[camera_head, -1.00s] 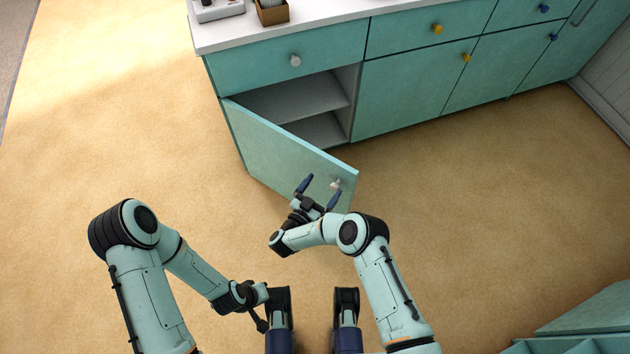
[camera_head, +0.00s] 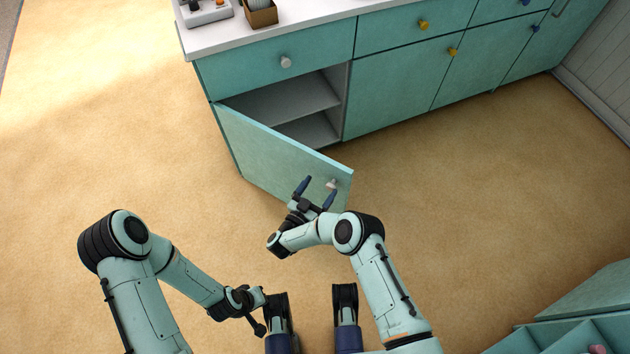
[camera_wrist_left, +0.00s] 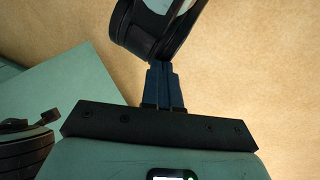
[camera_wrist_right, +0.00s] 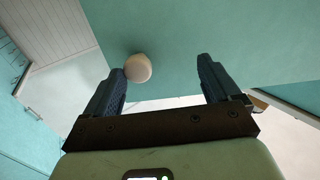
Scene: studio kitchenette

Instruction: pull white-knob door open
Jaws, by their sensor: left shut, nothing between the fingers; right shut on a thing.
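The white-knob door (camera_head: 275,155) is the teal lower cabinet door; it stands ajar, swung out toward me, with grey shelves visible behind it. Its white knob (camera_head: 331,183) is near the door's free edge. In the right wrist view the knob (camera_wrist_right: 138,68) sits close to the left fingertip, and a gap shows toward the other finger. My left gripper (camera_wrist_left: 164,70) is shut and empty, low over the floor, away from the door.
The drawer (camera_head: 280,65) above has another white knob. Closed cabinets with yellow and blue knobs continue right. The white counter (camera_head: 310,12) carries a brown box (camera_head: 261,14). An open teal compartment (camera_head: 570,335) is at bottom right. The floor left and right of the door is clear.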

